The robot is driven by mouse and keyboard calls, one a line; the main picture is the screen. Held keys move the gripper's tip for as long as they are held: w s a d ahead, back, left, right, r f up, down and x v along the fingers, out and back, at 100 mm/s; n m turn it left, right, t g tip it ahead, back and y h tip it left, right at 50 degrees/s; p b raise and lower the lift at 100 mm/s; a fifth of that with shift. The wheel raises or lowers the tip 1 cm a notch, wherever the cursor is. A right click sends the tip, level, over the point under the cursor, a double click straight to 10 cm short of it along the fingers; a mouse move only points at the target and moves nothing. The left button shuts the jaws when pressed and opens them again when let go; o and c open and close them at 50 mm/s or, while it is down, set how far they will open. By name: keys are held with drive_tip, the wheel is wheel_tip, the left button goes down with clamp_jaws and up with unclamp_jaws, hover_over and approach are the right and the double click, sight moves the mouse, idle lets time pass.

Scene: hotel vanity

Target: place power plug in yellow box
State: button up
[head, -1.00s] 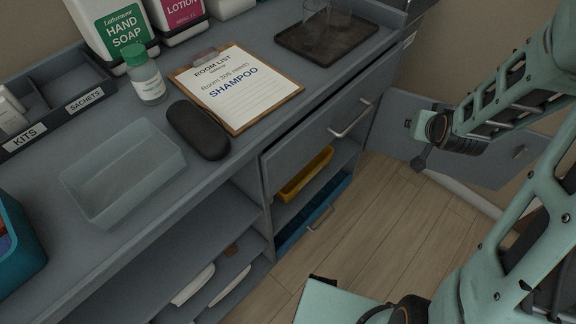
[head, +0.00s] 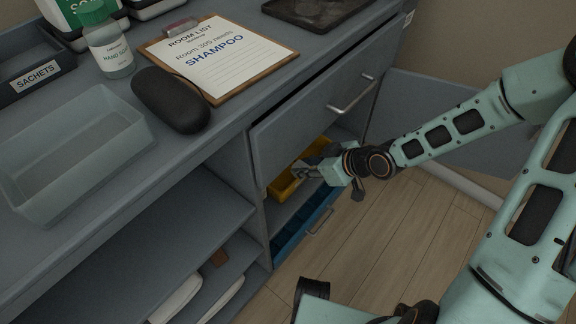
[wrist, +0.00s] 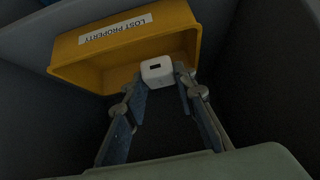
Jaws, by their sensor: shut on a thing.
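The yellow box (head: 284,184) sits on a shelf inside the cabinet, below the drawer with the handle. In the wrist view the yellow box (wrist: 120,66) has a "LOST PROPERTY" label on its wall. The white power plug (wrist: 157,71) is between my fingertips, in front of the box's open inside near its right end. My gripper (wrist: 160,80) is shut on the plug. In the head view my gripper (head: 304,170) reaches into the cabinet at the box's right part. I cannot tell whether the plug touches the box.
The drawer (head: 315,120) is just above my gripper. A blue bin (head: 305,222) is below the shelf. The counter holds a clear tray (head: 75,150), a dark case (head: 170,98) and a clipboard (head: 220,60). Dark cabinet walls flank the box.

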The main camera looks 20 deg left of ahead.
drive_tip(key=w+a+f+b, duration=0.2)
drive_tip(key=w+a+f, duration=0.2)
drive_tip(key=w, duration=0.1)
drive_tip(key=b, duration=0.2)
hover_over(290, 167)
drive_tip(key=f, duration=0.4)
drive_tip(key=shift+s+d+f, duration=0.1)
drive_tip(key=shift+s+d, duration=0.15)
drive_tip(key=shift+s, duration=0.15)
drive_tip(key=shift+w+a+f, duration=0.1)
drive_tip(key=shift+f, duration=0.15)
drive_tip(key=shift+w+a+f+b, duration=0.15)
drive_tip(key=shift+f+b, duration=0.65)
drive_tip(key=shift+f, duration=0.85)
drive_tip(key=shift+f, duration=0.15)
drive_tip(key=o, duration=1.1)
